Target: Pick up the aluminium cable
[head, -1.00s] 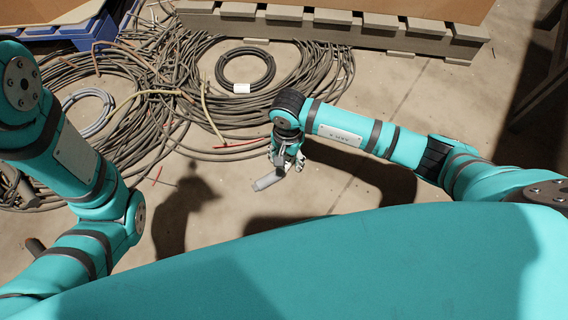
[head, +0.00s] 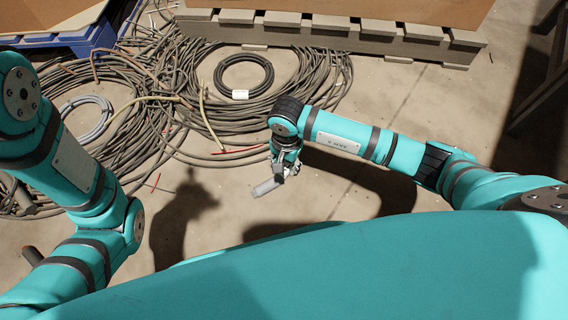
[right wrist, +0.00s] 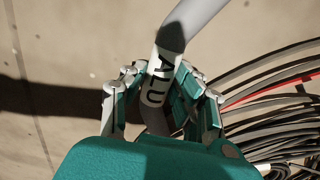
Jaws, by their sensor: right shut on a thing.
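The aluminium cable is a short, thick grey piece (head: 266,187) with a white label reading "ALU"; it also shows in the right wrist view (right wrist: 190,25). My right gripper (head: 284,171) is shut on it around the label, with fingers on both sides in the right wrist view (right wrist: 160,88). In the head view the grey end sticks out to the lower left of the fingers, above the floor. The part between the fingers is partly hidden. My left arm is at the left, but I cannot make out its gripper.
Large tangled coils of dark cable (head: 150,75) cover the floor at the upper left. A black coil (head: 244,76) with a white tag and a light grey coil (head: 86,117) lie there. A grey pallet (head: 350,36) stands behind. Bare floor (head: 440,100) is at the right.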

